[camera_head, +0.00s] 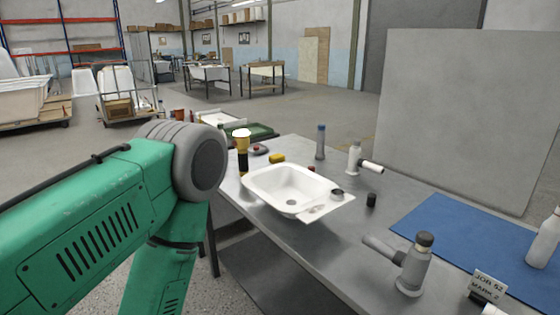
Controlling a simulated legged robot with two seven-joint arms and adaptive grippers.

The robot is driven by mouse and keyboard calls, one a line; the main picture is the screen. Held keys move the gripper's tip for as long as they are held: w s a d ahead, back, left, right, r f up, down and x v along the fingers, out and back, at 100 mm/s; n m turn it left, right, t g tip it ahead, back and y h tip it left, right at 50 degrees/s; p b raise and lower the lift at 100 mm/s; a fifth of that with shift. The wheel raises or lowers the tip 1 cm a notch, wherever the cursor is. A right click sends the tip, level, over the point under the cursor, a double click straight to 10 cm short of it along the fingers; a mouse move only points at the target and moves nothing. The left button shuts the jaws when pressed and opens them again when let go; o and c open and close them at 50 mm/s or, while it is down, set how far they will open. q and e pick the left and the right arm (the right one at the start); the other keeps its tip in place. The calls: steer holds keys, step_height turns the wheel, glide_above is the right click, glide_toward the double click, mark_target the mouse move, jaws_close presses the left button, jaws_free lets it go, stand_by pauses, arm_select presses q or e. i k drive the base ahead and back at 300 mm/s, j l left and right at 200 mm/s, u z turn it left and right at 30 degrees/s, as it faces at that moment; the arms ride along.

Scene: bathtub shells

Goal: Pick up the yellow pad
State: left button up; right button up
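A small yellow block, which looks like the yellow pad (277,158), lies on the grey metal table (330,242), just behind the white basin (262,185). Its top and near side show, and nothing seems to cover it. My green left arm fills the left of the picture and bends downward beside the table's left end. My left gripper is outside the picture. My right arm and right gripper are not in view.
A yellow-topped black object (242,150) stands left of the pad. A blue-grey bottle (320,142) and a white tool (360,160) stand to its right. A green tray (252,131) is behind.

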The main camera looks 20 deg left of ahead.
mark_target(275, 159)
steer(key=j+z, duration=0.1)
steer(key=z, duration=0.25)
steer(key=i+j+z, duration=0.1)
steer(key=z, duration=0.3)
steer(key=j+z, duration=0.2)
steer(key=z, duration=0.15)
steer(key=j+z, duration=0.15)
steer(key=j, duration=0.3)
steer(key=j+z, duration=0.15)
steer(key=j, duration=0.25)
steer(key=k+j+z, duration=0.2)
steer(key=j, duration=0.25)
steer(key=j+z, duration=0.15)
steer(key=j, duration=0.25)
steer(key=k+j+z, duration=0.15)
steer(key=j, duration=0.3)
steer(key=j+z, duration=0.15)
steer(key=j, duration=0.25)
steer(key=k, duration=0.05)
